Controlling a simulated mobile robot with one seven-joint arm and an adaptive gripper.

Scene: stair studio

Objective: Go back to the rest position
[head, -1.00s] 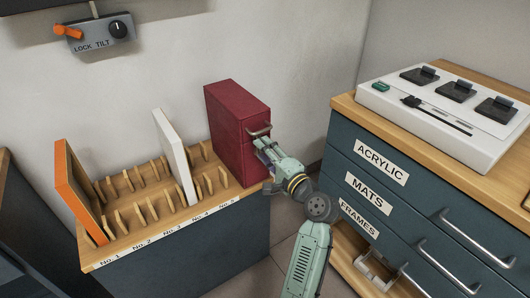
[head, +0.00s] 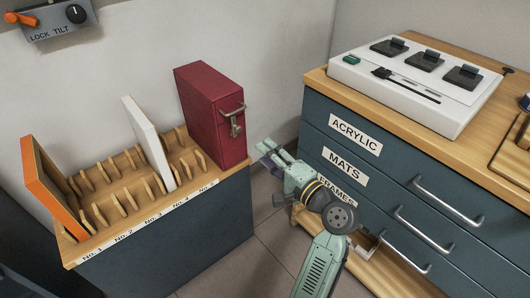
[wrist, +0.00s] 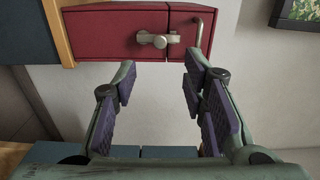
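My gripper (head: 269,154) is in front of the right side of the red box and apart from it. In the wrist view my gripper (wrist: 159,90) has its two purple-padded fingers spread, with nothing between them. The red box (head: 207,105) stands upright at the right end of the slotted rack. It has a metal handle and a latch on its front, which also show on the red box in the wrist view (wrist: 110,32). My arm reaches up from the bottom of the head view, right of the rack.
The wooden rack (head: 75,252) holds an orange-edged panel (head: 48,185) and a white panel (head: 150,140). A blue drawer cabinet (head: 400,175) stands close on the right, with protruding handles and a white control box (head: 405,85) on top. A strip of floor (head: 270,225) lies between them.

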